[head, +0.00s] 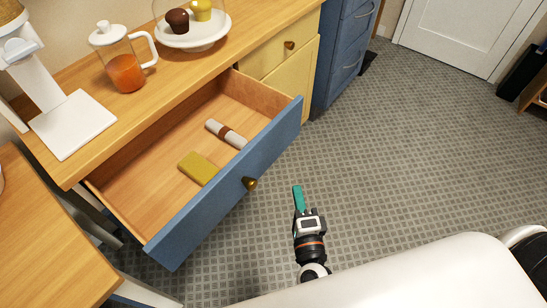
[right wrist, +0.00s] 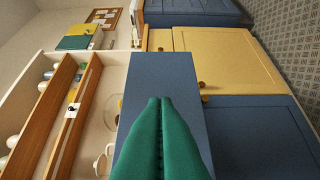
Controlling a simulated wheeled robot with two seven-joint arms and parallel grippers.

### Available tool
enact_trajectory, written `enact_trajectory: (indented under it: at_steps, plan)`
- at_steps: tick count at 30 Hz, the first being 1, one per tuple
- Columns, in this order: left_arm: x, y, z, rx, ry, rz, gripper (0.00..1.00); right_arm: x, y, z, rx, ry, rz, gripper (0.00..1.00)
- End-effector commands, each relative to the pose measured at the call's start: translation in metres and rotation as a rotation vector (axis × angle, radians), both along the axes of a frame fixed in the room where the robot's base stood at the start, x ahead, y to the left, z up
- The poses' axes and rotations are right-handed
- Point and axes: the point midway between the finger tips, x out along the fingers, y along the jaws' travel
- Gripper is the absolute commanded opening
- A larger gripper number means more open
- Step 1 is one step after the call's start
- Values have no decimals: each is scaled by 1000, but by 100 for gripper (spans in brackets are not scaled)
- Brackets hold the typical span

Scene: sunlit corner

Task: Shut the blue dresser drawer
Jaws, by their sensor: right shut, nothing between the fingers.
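The blue dresser drawer (head: 215,208) is pulled well out from under the wooden top in the head view, with a brass knob (head: 249,183) on its front. A rolled white cloth with a brown band (head: 226,134) and a mustard-yellow flat item (head: 198,168) lie inside. My right gripper (head: 298,188) is shut and empty, in front of the drawer front and to the right of the knob, apart from it. In the right wrist view, the green fingers (right wrist: 160,100) are together and overlap a blue panel (right wrist: 165,75), likely the drawer front. My left gripper is not in view.
On the wooden top (head: 75,80) stand a pitcher of orange drink (head: 126,72), a white cake stand (head: 205,35) with cupcakes, and a white appliance (head: 72,122). A yellow cabinet (head: 287,75) adjoins the drawer. The patterned floor (head: 420,150) to the right is clear.

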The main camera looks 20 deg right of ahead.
Motion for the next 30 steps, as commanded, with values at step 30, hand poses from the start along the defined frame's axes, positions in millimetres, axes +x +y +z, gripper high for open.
enact_trajectory:
  at_steps: [30]
  plan:
    - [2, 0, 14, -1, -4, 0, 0, 129, 9, 0, -2, 0, 1, 0]
